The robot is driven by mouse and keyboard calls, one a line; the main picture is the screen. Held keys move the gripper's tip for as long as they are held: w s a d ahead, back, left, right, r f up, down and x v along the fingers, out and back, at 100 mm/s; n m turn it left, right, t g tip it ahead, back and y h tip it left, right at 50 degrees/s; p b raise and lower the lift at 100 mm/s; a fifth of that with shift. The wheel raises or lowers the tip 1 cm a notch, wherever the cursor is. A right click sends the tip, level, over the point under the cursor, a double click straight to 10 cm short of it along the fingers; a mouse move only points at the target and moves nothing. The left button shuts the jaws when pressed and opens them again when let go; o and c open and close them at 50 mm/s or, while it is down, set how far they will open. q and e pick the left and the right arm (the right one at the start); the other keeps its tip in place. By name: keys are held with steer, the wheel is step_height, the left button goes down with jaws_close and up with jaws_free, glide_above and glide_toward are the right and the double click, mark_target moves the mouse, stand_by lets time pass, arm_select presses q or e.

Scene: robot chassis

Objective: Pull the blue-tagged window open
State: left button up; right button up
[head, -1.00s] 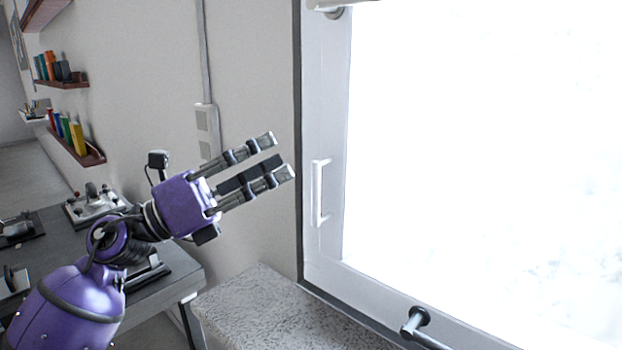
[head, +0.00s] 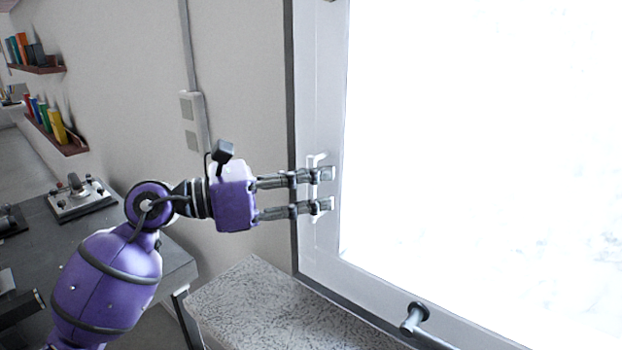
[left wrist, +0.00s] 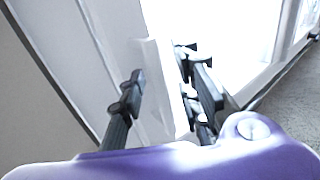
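The window (head: 316,110) has a pale frame and a bright, washed-out pane on the right of the head view. A white upright handle (head: 314,160) is on its left frame member. My left gripper (head: 326,190) is at this handle, with its two fingers apart, one above the other. In the left wrist view the pale handle (left wrist: 158,85) lies between the spread fingers (left wrist: 163,75). I cannot tell whether either finger touches it. No blue tag shows in these views. My right gripper is out of view.
A grey bar handle (head: 414,318) juts out at the window's lower edge. A speckled counter (head: 265,305) lies below the left arm. A dark workbench (head: 65,235) stands at left, and wall shelves (head: 68,148) hold coloured items.

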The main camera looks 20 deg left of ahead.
arm_select(q)
steer(key=shift+w, duration=0.15)
jaws_close()
stand_by(0.5)
